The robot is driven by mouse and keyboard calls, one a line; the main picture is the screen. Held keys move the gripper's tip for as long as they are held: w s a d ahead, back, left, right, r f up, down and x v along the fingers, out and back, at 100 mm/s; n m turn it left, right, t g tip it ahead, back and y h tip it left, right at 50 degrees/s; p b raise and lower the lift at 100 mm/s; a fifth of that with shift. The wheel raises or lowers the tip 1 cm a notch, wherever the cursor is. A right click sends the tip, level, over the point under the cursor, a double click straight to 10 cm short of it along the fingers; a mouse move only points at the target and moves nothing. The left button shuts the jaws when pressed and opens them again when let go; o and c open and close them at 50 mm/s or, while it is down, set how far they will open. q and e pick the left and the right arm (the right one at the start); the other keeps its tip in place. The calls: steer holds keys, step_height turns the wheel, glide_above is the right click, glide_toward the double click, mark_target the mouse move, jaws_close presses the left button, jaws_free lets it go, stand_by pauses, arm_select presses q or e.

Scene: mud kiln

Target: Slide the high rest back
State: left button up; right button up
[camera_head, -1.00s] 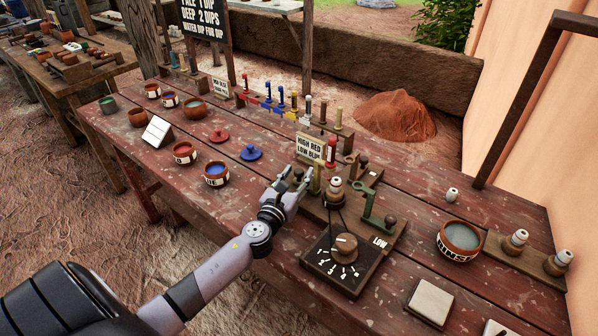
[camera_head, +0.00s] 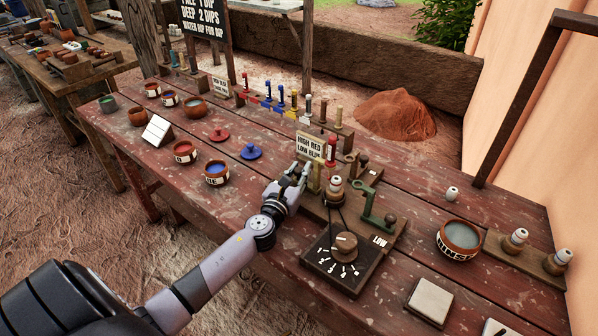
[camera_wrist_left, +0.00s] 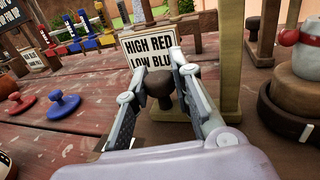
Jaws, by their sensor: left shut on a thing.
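The small stand near the table's middle carries a green bracket-like rest (camera_head: 376,212) beside the LOW label (camera_head: 380,241). An olive post (camera_head: 314,178), also in the left wrist view (camera_wrist_left: 230,65), stands just right of my left gripper (camera_head: 298,172); it seems to be part of the high rest. In the left wrist view my left gripper (camera_wrist_left: 160,93) has its fingers either side of a dark brown knob (camera_wrist_left: 159,83) and is shut on it. In the head view the fingers hide the knob. My right gripper is not in view.
The HIGH RED LOW BLUE card (camera_head: 310,147) stands close behind the fingers. A white-capped jar (camera_head: 334,189) stands right of the post, and a dial box (camera_head: 343,260) in front. The blue lid (camera_head: 251,152) and blue pot (camera_head: 216,173) lie left.

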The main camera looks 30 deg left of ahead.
arm_select(q)
jaws_close()
steer(key=shift+a, duration=0.1)
steer(key=shift+w+a+b, duration=0.15)
steer(key=shift+a+b, duration=0.3)
steer(key=shift+a, duration=1.65)
steer(key=o, duration=0.8)
jaws_free()
steer(key=shift+a, duration=0.15)
steer(key=shift+c, duration=0.2)
steer(key=shift+o, duration=0.2)
